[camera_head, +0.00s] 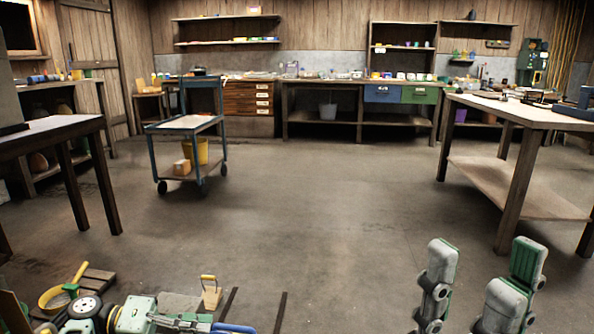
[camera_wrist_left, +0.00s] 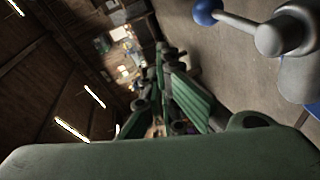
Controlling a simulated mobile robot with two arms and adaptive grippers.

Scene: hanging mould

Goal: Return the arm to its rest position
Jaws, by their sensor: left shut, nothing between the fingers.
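My right gripper (camera_head: 484,262) stands at the lower right of the head view. Its grey and green fingers point up and are spread apart, with only bare floor seen between them. My left gripper (camera_wrist_left: 168,62) shows in the left wrist view as green and dark fingers reaching away from the camera. They are close together, with nothing seen held between them. The left arm cannot be made out clearly in the head view. No hanging mould can be made out in either view.
A blue-framed cart (camera_head: 190,122) stands on open floor. A workbench (camera_head: 520,110) is at right, a dark table (camera_head: 50,130) at left. Assorted items, including a yellow pan (camera_head: 60,295) and a wheel (camera_head: 84,306), lie at lower left. The middle floor (camera_head: 310,210) is clear.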

